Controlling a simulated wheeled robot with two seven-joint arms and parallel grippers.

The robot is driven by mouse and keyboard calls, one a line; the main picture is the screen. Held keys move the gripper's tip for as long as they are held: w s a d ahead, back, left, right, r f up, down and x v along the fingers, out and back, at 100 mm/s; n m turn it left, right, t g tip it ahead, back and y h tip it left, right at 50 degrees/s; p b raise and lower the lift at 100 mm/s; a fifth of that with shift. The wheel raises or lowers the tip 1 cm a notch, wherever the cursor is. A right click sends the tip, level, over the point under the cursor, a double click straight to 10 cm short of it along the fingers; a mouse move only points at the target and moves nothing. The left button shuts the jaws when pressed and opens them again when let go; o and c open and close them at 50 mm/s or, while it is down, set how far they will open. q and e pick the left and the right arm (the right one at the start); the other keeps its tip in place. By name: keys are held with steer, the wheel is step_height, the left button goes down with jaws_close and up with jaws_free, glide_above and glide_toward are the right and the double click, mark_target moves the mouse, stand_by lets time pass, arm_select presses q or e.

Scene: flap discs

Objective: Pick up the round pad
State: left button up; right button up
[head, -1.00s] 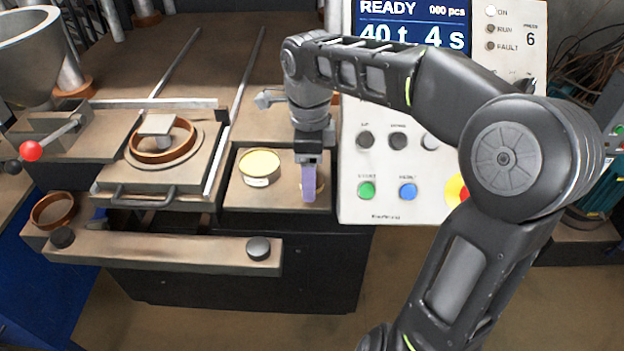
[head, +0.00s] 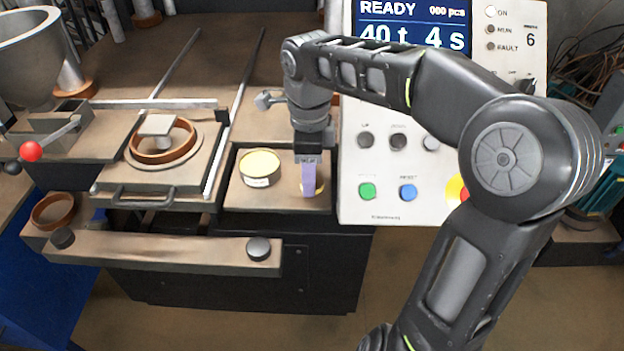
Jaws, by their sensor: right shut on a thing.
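My right gripper (head: 309,190) points down over the right part of a small brown shelf (head: 285,207). Its pale violet fingers are shut on a small yellowish thing, which I take to be the round pad (head: 320,187). Only a thin edge of the pad shows beside the fingers; the rest is hidden behind them. I cannot tell whether it touches the shelf. My left gripper is not in view.
A round tin (head: 260,168) with a pale yellow top stands just left of the gripper. A control panel (head: 384,190) with buttons rises close on the right. A sliding tray (head: 185,180) holds a brown ring (head: 163,152) at left.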

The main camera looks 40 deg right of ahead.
jaws_close()
steer(key=shift+r+b, duration=0.3)
steer(key=shift+r, duration=1.25)
steer(key=shift+s+a+r, duration=0.15)
steer(key=shift+s+a, duration=0.05)
steer(key=shift+s, duration=0.05)
steer(key=s+a, duration=1)
steer(key=s, duration=0.4)
steer(key=shift+a, duration=0.25)
